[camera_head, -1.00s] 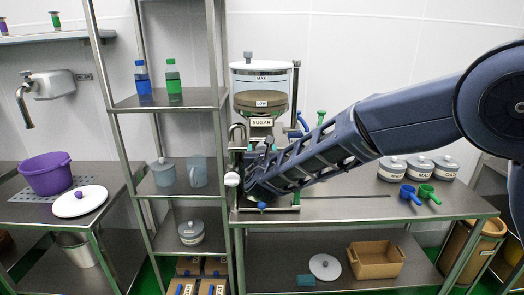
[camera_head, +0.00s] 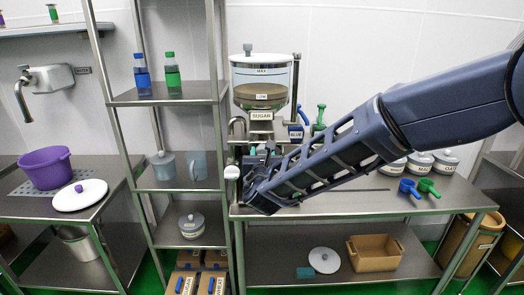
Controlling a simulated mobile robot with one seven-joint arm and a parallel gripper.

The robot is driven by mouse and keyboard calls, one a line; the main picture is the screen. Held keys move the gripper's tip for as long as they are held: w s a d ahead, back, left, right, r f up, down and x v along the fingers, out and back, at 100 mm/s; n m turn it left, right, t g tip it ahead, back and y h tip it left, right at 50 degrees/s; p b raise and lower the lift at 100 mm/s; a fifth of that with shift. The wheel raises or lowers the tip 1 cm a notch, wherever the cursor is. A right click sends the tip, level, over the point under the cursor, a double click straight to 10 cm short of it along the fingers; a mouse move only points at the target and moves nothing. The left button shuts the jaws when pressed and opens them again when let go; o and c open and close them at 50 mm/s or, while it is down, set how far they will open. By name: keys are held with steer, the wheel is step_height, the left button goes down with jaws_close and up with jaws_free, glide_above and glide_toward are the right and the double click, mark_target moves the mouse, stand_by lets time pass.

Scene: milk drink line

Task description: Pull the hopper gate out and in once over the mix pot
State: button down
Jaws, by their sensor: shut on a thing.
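The sugar hopper (camera_head: 258,75) is a clear drum of tan sugar with a white lid, on a stand at the left end of the steel bench. Its SUGAR label (camera_head: 261,116) shows above the outlet. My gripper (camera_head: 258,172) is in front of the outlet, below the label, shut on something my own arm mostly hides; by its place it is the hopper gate. How far out the gate stands is not clear. No mix pot can be made out under the outlet, where my arm blocks the view.
A steel rack (camera_head: 168,100) with bottles and jugs stands close left of the hopper. A round white knob (camera_head: 232,172) is just left of my gripper. Lidded jars (camera_head: 420,163) and blue and green scoops (camera_head: 409,188) lie right. A purple pot (camera_head: 45,167) stands far left.

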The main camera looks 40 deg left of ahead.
steer(key=shift+s+d+f, duration=0.1)
steer(key=c, duration=0.9)
jaws_free()
steer(key=shift+o, duration=0.2)
steer(key=v, duration=1.1)
steer(key=shift+c, duration=0.2)
